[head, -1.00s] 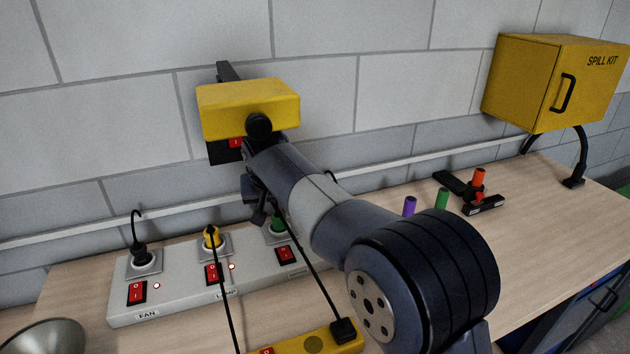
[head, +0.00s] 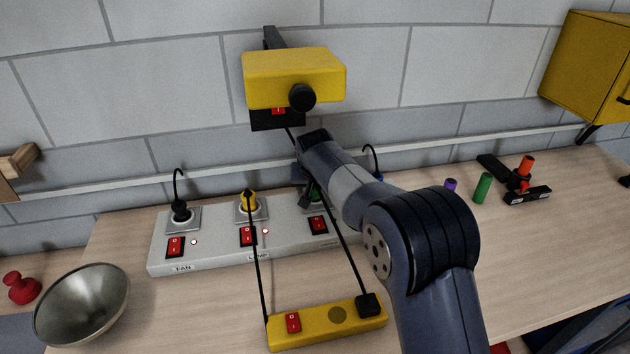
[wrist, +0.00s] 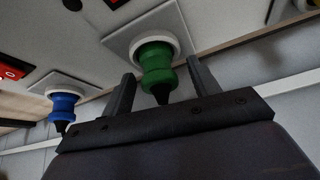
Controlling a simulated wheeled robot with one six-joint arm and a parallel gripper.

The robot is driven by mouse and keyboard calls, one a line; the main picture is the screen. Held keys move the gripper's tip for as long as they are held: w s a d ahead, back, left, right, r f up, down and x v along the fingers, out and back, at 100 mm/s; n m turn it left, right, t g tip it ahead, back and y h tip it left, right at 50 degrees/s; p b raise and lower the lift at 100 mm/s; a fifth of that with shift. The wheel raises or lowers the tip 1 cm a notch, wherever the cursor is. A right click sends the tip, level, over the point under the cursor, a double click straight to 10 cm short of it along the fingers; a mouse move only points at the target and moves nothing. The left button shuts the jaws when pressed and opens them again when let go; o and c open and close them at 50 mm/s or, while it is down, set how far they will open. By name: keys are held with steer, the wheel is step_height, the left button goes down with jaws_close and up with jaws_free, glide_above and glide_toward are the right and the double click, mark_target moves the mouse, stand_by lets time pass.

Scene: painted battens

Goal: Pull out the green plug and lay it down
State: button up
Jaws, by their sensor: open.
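The green plug (wrist: 155,68) sits in its round white socket in the wrist view, between the two fingers of my gripper (wrist: 160,85). The fingers are open, with a gap visible on each side of the plug. In the head view the green plug (head: 314,193) is mostly hidden behind my arm, on the right part of the grey power strip (head: 215,260). My gripper (head: 308,192) reaches it there, partly hidden too.
A yellow plug (head: 250,202) and a black plug (head: 181,210) stand in sockets to the left. A blue plug (wrist: 63,106) is a neighbour in the wrist view. A yellow switch box (head: 337,333) with cables lies in front. A metal bowl (head: 82,305) stands at left.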

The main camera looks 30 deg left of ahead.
steer(key=shift+c, duration=0.6)
steer(key=c, duration=1)
steer(key=shift+r+p, duration=1.25)
steer(key=shift+r, duration=0.25)
